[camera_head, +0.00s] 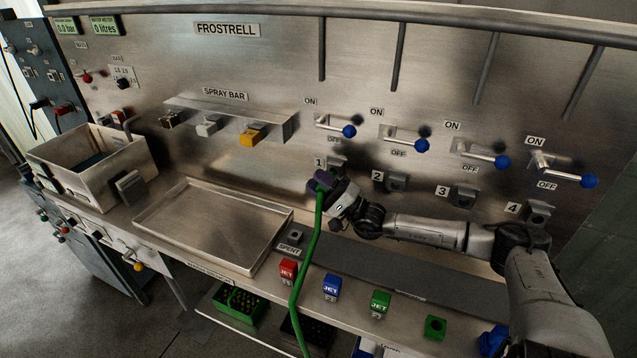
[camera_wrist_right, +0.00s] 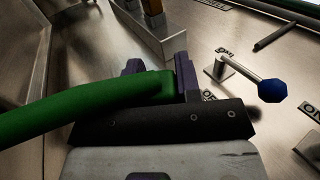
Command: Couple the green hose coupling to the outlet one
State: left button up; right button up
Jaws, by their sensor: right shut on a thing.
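My right gripper (camera_head: 322,182) has dark purple fingers and is shut on the green hose coupling, just in front of and left of outlet 1 (camera_head: 337,164) on the steel panel. The green hose (camera_head: 308,252) hangs from the gripper down over the bench's front edge. In the right wrist view, the coupling (camera_wrist_right: 165,84) sits between the purple fingers, with the hose (camera_wrist_right: 70,112) running off left. The arm and fingers partly hide outlet 1, so I cannot tell whether the coupling touches it. My left gripper is not in view.
Outlets 2 (camera_head: 397,182), 3 (camera_head: 464,194) and 4 (camera_head: 538,212) run to the right, under levers with blue knobs. An empty steel tray (camera_head: 168,242) lies left. Red (camera_head: 288,271), blue (camera_head: 332,286) and green (camera_head: 380,302) jet blocks line the front edge. The spray bar shelf (camera_head: 225,118) is upper left.

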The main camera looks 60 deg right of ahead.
dwell(0.3)
dwell(0.7)
jog(key=shift+b, duration=0.4)
jog(key=shift+w+d+b, duration=0.1)
jog(key=shift+d+b, duration=0.3)
jog(key=shift+d, duration=0.1)
dwell(0.5)
jog(key=shift+w+d+b, duration=0.1)
jog(key=shift+d+b, duration=0.5)
jog(key=shift+d, duration=0.2)
jog(key=shift+d+b, duration=0.3)
jog(key=o, duration=1)
jog(key=shift+f, duration=0.1)
